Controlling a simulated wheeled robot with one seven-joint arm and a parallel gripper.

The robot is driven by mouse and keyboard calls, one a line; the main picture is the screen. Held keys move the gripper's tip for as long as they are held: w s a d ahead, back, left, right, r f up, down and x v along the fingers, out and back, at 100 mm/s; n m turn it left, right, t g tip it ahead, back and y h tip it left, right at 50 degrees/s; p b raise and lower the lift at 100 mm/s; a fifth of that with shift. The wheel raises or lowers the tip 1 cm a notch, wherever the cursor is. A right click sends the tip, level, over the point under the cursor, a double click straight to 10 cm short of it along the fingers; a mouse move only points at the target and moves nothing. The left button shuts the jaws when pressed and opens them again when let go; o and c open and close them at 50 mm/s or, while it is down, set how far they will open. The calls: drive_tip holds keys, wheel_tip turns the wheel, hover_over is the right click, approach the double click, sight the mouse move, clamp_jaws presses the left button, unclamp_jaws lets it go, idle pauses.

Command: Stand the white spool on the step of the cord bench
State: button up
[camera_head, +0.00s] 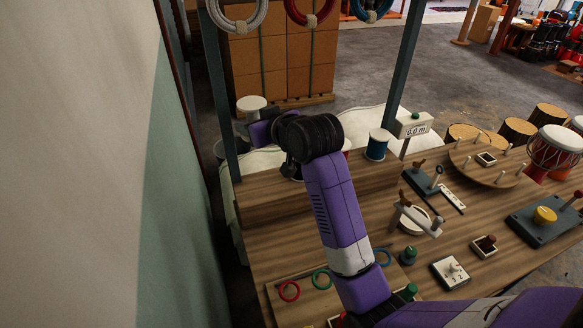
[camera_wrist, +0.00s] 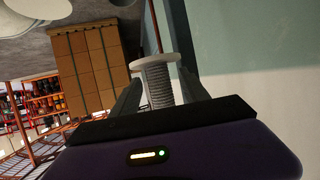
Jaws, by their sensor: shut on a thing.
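The white spool (camera_wrist: 155,73), wound with grey cord, is between the two fingers of my gripper (camera_wrist: 160,90) in the wrist view. In the head view the spool's white top (camera_head: 251,103) shows at the far left, upright or nearly so. My gripper (camera_head: 257,128) is shut on it, its fingers partly hidden by my wrist. The spool appears above and beyond the back left of the cord bench (camera_head: 285,248). The bench's raised wooden step (camera_head: 270,205) runs along its back.
Two dark posts (camera_head: 220,85) rise at the back, with hanging cord rings (camera_head: 311,12) above. A wall (camera_head: 170,190) is close on the left. A length counter (camera_head: 412,125) stands right of the blue spool. The step's left part looks clear; my arm hides its middle.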

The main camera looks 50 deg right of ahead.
sight(262, 187)
wheel_tip(262, 187, down, 19)
drive_tip(key=shift+r+p, duration=0.2)
drive_tip(key=shift+p, duration=0.25)
drive_tip(key=shift+f, duration=0.2)
drive_tip(key=o, duration=1.5)
